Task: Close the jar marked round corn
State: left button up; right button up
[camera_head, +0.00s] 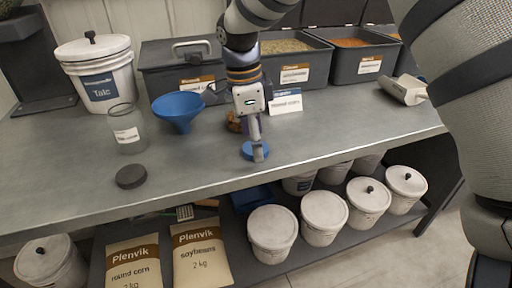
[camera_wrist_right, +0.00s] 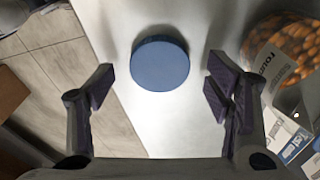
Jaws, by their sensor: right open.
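A blue round lid (camera_head: 247,151) lies on the counter near its front edge. In the right wrist view the lid (camera_wrist_right: 160,63) sits between and slightly beyond my spread fingers. My right gripper (camera_head: 257,153) is open, pointing down over the lid, with nothing held. A jar of orange kernels (camera_wrist_right: 290,50) with a partly readable "round" label stands to the right in the wrist view. In the head view, brown contents (camera_head: 234,122), probably this jar's, show just behind my gripper, mostly hidden. Its mouth cannot be seen. My left gripper is not in view.
An empty clear jar (camera_head: 128,130) and a dark lid (camera_head: 131,176) are at left. A blue funnel (camera_head: 179,111), a white Talc bucket (camera_head: 98,72), grey bins (camera_head: 297,68) and a scoop (camera_head: 404,90) stand behind. Bare counter (camera_head: 350,130) lies to the right.

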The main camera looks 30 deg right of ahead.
jog(key=shift+f, duration=0.35)
jog(key=shift+c, duration=0.4)
jog(key=c, duration=0.8)
jog(key=shift+o, duration=0.2)
